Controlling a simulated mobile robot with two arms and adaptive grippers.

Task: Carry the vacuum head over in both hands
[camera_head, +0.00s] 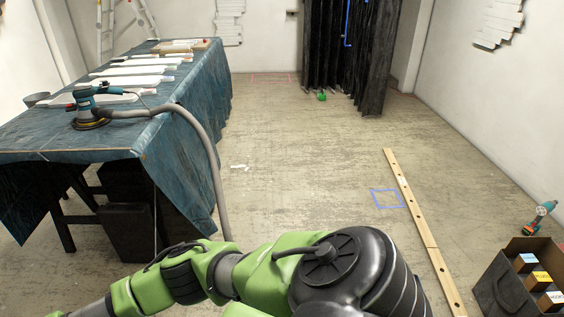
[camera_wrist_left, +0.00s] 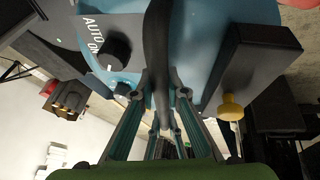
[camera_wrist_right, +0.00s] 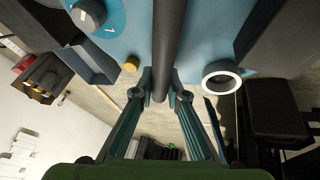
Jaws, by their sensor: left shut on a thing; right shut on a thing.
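The vacuum head is a teal-blue housing that shows close up in the left wrist view (camera_wrist_left: 205,30) and in the right wrist view (camera_wrist_right: 205,40). It carries a dark bar handle (camera_wrist_left: 157,50), also seen in the right wrist view (camera_wrist_right: 168,40). My left gripper (camera_wrist_left: 160,95) is shut on the bar, near the AUTO/ON dial (camera_wrist_left: 103,50). My right gripper (camera_wrist_right: 160,90) is shut on a bar of the same housing, near a white-rimmed port (camera_wrist_right: 222,80). In the head view neither gripper nor the vacuum head can be made out; my arm fills the bottom.
A blue-draped table (camera_head: 180,140) with a sander (camera_head: 90,108) stands left. Its grey hose (camera_head: 213,165) hangs to the floor. A blue tape square (camera_head: 387,198), a long wooden board (camera_head: 412,215), a bin box (camera_head: 500,290) and a drill (camera_head: 540,217) are right. Mid floor is mostly clear.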

